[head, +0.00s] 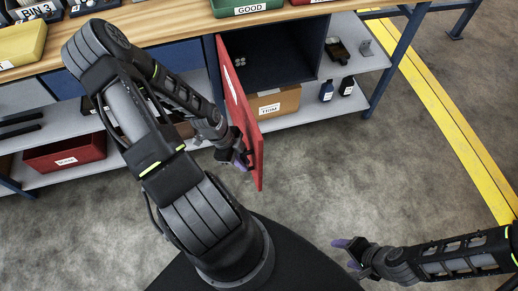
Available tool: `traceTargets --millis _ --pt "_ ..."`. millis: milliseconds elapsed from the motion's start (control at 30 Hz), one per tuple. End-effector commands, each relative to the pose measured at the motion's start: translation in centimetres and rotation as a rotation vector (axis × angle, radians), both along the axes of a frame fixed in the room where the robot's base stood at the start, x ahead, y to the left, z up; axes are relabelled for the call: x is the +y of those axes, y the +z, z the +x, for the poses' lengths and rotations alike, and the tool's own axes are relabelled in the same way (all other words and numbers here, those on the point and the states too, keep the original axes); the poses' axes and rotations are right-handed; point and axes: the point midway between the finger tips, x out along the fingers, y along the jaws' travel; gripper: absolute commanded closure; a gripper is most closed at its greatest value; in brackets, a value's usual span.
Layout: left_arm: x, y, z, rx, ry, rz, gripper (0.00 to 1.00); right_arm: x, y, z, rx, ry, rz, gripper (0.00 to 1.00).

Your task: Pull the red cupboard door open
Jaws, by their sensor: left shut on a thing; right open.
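The red cupboard door (240,108) stands swung out from the dark cupboard (275,62) under the workbench, so part of the inside shows. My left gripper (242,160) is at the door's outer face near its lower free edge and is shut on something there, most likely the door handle. The handle itself is hidden by the gripper.
A labelled cardboard box (274,103) sits on the shelf below the cupboard. Two dark bottles (327,90) stand to its right. A blue bench leg (392,65) is further right. The wooden worktop (180,22) holds bins. The floor before the door is clear.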

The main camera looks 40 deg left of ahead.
Motion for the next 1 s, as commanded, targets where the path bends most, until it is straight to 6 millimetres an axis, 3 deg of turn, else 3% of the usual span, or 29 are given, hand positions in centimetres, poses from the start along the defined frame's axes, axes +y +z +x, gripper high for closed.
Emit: traceTargets --millis 100,533,567,800,1000 --pt "0.58 0.21 -0.79 0.001 -0.023 -0.001 1.00 -0.05 0.75 -0.11 0.003 -0.001 -0.003 0.36" --pt "0.91 -0.10 -1.07 0.000 -0.033 0.002 1.00 -0.05 0.70 -0.16 0.005 -0.001 -0.002 0.36" --pt "0.92 -0.10 -1.07 0.000 -0.033 0.002 0.85 -0.05 0.70 -0.16 0.004 -0.001 -0.002 0.36" --pt "0.91 -0.09 -1.06 0.000 -0.033 0.002 0.66 -0.05 0.70 -0.16 0.005 0.000 -0.002 0.36" --pt "0.90 -0.08 -1.06 0.000 -0.033 0.002 0.66 -0.05 0.71 -0.16 0.004 -0.001 -0.002 0.36"
